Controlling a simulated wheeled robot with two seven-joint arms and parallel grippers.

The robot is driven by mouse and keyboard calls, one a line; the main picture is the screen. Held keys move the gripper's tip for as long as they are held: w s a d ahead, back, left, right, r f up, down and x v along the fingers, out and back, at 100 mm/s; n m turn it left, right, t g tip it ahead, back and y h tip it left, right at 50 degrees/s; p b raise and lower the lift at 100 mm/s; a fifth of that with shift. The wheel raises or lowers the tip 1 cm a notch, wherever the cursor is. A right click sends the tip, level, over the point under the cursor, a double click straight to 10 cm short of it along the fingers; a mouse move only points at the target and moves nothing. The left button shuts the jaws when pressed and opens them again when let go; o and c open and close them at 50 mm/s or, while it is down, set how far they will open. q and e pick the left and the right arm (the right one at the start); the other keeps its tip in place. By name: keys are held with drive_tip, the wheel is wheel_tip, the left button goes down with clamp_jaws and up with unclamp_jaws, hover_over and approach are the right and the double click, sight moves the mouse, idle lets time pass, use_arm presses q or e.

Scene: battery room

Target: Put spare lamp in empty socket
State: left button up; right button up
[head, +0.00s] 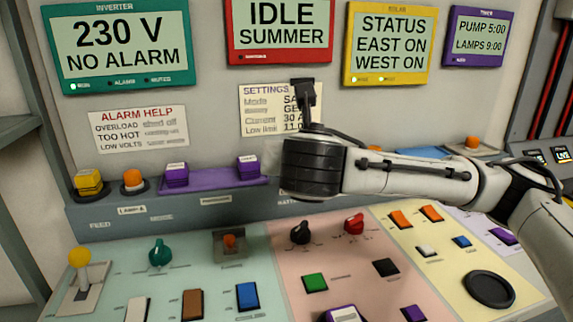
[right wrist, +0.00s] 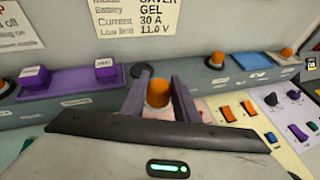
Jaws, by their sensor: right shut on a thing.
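My right gripper (right wrist: 159,90) is shut on an orange lamp (right wrist: 158,93), which sits between its two purple-grey fingers in the right wrist view. A dark round fitting (right wrist: 141,70) on the ledge shows just behind and left of the lamp; it looks like an empty socket, and the lamp appears apart from it. In the head view my right wrist hides the fingers, the held lamp and that fitting. My left gripper is not in view.
A purple tray (head: 222,183) with purple blocks lies left of my wrist. A blue tray (right wrist: 258,74) is to the right. The sloped panel below carries a yellow-knobbed lever (head: 80,260), a green knob (head: 160,252), a red knob (head: 354,224) and several buttons.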

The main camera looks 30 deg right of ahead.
drive_tip(key=w+d, duration=0.1)
drive_tip(key=w, duration=0.4)
drive_tip(key=w+d+p, duration=0.1)
drive_tip(key=w, duration=0.4)
drive_tip(key=w+d, duration=0.2)
drive_tip(key=w, duration=0.2)
drive_tip(key=shift+w+r, duration=0.2)
drive_tip(key=shift+w, duration=0.2)
drive_tip(key=shift+a+f, duration=0.1)
drive_tip(key=shift+f, duration=0.55)
wheel_tip(320, 180, down, 5)
drive_tip(key=shift+f, duration=0.1)
drive_tip(key=shift+w+f, duration=0.2)
drive_tip(key=shift+f, duration=0.15)
drive_tip(key=o, duration=0.8)
drive_tip(key=shift+f, duration=0.1)
